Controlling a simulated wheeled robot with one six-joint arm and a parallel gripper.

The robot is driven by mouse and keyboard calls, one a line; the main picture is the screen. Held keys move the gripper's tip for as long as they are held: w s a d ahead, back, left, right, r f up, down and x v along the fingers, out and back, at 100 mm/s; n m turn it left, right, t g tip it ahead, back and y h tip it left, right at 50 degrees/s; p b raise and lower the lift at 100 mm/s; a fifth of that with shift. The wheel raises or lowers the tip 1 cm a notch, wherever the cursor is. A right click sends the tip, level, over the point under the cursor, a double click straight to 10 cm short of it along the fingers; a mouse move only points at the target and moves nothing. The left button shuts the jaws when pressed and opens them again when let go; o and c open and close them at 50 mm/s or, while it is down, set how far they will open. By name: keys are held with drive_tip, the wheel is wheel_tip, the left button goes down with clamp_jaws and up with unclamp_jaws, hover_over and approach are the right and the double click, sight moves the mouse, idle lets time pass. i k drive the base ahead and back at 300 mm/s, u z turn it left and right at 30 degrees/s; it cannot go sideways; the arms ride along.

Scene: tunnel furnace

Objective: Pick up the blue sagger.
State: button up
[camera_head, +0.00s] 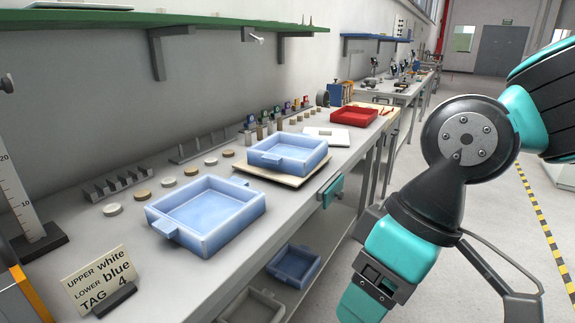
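A light-blue sagger (208,238), an open square tray with side lugs, sits on the bench nearest me and looks empty. A second light-blue sagger (288,163) sits farther back on a pale board (276,176). A darker blue sagger (293,282) sits on the lower shelf, partly hidden by the bench top. My gripper (375,278), teal and dark grey, hangs at the lower right, in front of the bench and apart from all the saggers. Its fingertips are not clearly visible, and I see nothing held in it.
A sign (98,278) reads "UPPER white, LOWER blue, TAG 4". A red tray (354,116) sits farther back. A grey bin (255,307) is on the lower shelf. Small discs and racks line the wall. A green shelf (190,21) overhangs the bench. Open floor lies right.

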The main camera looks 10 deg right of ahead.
sight(296, 155)
drive_tip(key=u, duration=0.3)
drive_tip(key=i, duration=1.05)
drive_tip(key=u, duration=0.2)
